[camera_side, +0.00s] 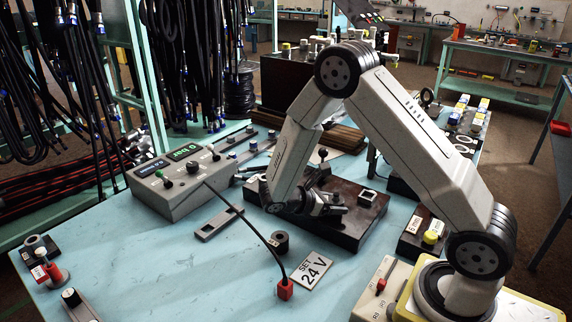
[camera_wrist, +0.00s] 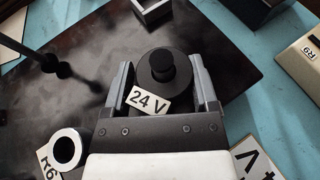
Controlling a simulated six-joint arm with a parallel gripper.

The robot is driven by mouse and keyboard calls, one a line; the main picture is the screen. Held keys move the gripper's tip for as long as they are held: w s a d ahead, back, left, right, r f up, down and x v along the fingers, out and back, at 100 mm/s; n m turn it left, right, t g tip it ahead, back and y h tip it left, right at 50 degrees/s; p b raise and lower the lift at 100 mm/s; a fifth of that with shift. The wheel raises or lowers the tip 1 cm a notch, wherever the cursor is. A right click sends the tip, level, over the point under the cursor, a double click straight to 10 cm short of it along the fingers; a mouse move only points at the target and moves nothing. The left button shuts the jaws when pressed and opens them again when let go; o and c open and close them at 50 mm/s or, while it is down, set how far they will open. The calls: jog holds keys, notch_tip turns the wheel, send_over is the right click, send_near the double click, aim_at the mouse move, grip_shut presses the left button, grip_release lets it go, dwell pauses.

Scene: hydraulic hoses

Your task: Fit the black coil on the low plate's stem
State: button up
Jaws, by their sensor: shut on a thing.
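A black coil (camera_wrist: 177,85) with a white "24 V" label is between the jaws of my gripper (camera_wrist: 163,88) in the wrist view. My gripper is shut on it. A black round-topped stem (camera_wrist: 162,65) shows at the coil's middle; how far the coil is down around it I cannot tell. In the side view my gripper (camera_side: 322,208) is low over the dark low plate (camera_side: 345,238), and my wrist hides the coil there.
A white-ringed part (camera_wrist: 66,149) beside an "R6" label is near the left jaw. Another black coil (camera_side: 280,242), a "SET 24 V" card (camera_side: 313,269) and a control box (camera_side: 178,181) are on the blue table.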

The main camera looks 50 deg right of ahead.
jog(key=o, duration=1.3)
jog(key=shift+o, duration=0.2)
jog(key=v, duration=0.8)
jog(key=shift+s+d, duration=0.1)
jog(key=s+a+r+m+t+y, duration=0.2)
jog(key=s+a+m+t+y, duration=0.4)
jog(key=m+y, duration=0.5)
jog(key=a+m+t, duration=0.1)
jog(key=a+t, duration=0.1)
jog(key=t, duration=0.1)
jog(key=shift+s+a+y, duration=0.4)
